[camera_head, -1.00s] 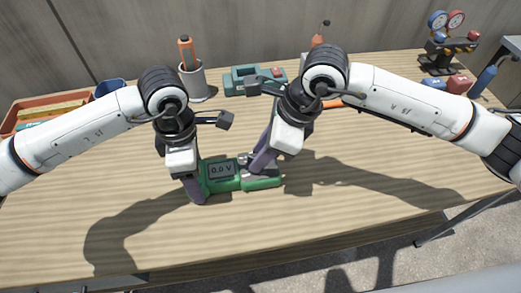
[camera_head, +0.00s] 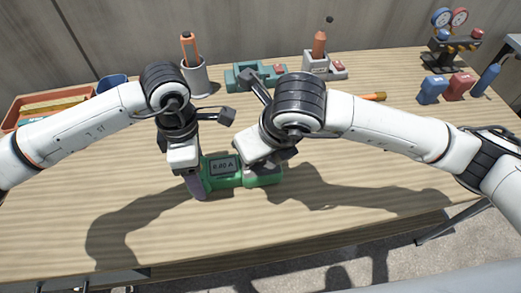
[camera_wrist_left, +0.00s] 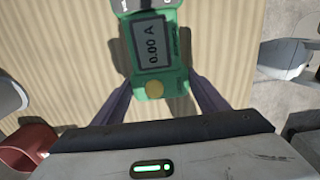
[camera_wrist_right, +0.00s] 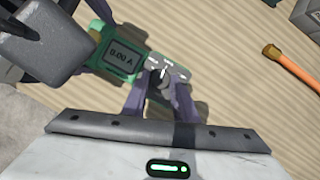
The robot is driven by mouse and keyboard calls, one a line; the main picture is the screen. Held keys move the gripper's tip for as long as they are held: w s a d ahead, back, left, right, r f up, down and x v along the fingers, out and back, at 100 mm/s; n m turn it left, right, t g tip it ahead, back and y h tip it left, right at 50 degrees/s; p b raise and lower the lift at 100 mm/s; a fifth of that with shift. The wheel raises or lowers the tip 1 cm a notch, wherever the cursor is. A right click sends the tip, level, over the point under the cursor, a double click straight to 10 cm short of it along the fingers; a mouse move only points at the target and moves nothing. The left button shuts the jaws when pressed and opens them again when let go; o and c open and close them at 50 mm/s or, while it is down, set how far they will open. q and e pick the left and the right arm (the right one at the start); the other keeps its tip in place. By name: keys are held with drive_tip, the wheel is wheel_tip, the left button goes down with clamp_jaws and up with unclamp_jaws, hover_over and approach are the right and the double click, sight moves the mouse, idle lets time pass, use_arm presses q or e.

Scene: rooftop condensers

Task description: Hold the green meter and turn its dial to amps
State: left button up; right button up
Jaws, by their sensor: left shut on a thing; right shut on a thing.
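The green meter (camera_head: 222,178) lies flat on the wooden table, and its screen (camera_head: 223,166) reads 0.00 A. The same reading shows in the left wrist view (camera_wrist_left: 152,44). My left gripper (camera_head: 196,184) is shut on the left end of the meter, with a finger on each side of its body. In the right wrist view my right gripper (camera_wrist_right: 159,99) is shut on the dial (camera_wrist_right: 158,79), a dark knob on a grey plate. In the head view my right wrist covers the dial and most of those fingers.
Along the back stand a grey cup (camera_head: 196,78) with an orange-handled tool, a teal case (camera_head: 245,75) and a holder (camera_head: 318,62). An orange bin (camera_head: 38,107) is at left. Blue and red blocks (camera_head: 433,90) and a gauge set (camera_head: 450,45) are at right. The front table is clear.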

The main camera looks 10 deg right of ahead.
drive_tip(key=shift+m, duration=0.6)
drive_tip(key=shift+s, duration=0.1)
drive_tip(key=o, duration=1.1)
drive_tip(key=v, duration=1.2)
drive_tip(key=shift+a, duration=0.25)
use_arm(q)
drive_tip(key=o, duration=1.8)
drive_tip(key=shift+r+p, duration=2.05)
drive_tip(key=shift+r, duration=2.5)
use_arm(e)
drive_tip(key=shift+r, duration=2.1)
